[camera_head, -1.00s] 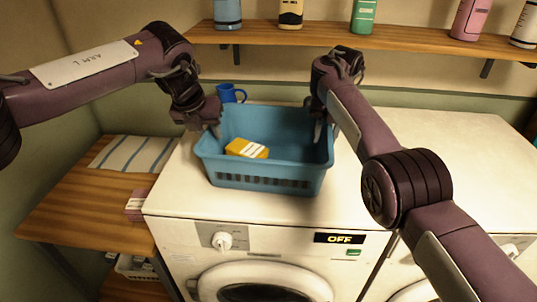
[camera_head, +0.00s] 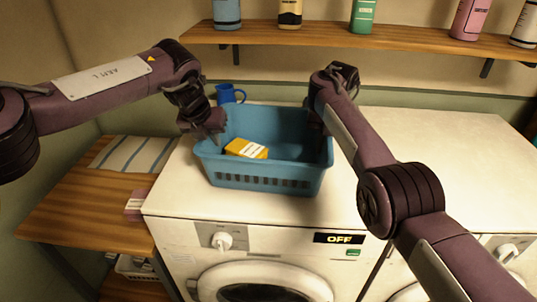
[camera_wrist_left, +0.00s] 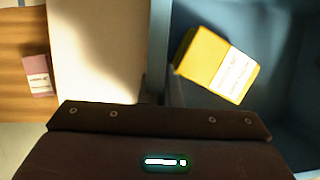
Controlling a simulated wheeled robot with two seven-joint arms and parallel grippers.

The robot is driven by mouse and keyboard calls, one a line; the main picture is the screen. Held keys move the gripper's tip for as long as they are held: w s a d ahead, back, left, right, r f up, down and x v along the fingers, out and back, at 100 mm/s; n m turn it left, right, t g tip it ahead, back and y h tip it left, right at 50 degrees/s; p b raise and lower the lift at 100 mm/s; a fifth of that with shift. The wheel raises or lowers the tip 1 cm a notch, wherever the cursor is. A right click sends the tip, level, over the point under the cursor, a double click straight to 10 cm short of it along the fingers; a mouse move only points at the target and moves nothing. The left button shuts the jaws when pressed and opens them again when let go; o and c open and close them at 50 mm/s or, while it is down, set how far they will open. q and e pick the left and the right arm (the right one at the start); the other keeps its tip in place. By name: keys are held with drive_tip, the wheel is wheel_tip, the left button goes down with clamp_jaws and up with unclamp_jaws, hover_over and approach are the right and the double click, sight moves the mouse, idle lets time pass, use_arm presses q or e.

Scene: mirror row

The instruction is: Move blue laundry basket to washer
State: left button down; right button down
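The blue laundry basket (camera_head: 265,182) stands upright on top of the left white washer (camera_head: 165,190). A yellow box with a white label (camera_head: 246,148) lies inside it; the box also shows in the left wrist view (camera_wrist_left: 217,65). My left gripper (camera_head: 214,132) is at the basket's left rim, and my right gripper (camera_head: 318,125) is at its right rim. The fingers of both are mostly hidden by the hands and basket walls, so I cannot tell whether they grip. The left washer's display reads OFF.
A blue mug (camera_head: 229,93) stands behind the basket. A wooden shelf (camera_head: 400,38) with bottles runs along the back wall. A wooden table (camera_head: 80,205) with a striped cloth (camera_head: 134,154) is at the left. The washer top right of my right arm (camera_head: 430,130) is clear.

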use_arm(q)
drive_tip(key=shift+r, duration=0.15)
use_arm(e)
drive_tip(key=shift+r, duration=0.15)
